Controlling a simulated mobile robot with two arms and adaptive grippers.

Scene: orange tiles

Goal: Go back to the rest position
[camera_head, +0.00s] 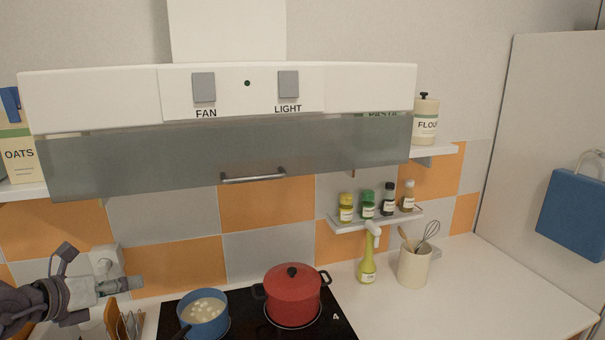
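My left gripper (90,273) is at the lower left, in front of the tiled wall. Its dark fingers look spread apart, with no held thing clearly seen between them. It is left of the blue pot (203,313) and above the counter. My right gripper is not in view.
A red lidded pot (292,294) and the blue pot stand on the black hob (250,327). The range hood (120,98) hangs above. A rack (120,325) is below my gripper. A bottle (367,265) and utensil crock (413,265) stand right; the right counter (500,290) is clear.

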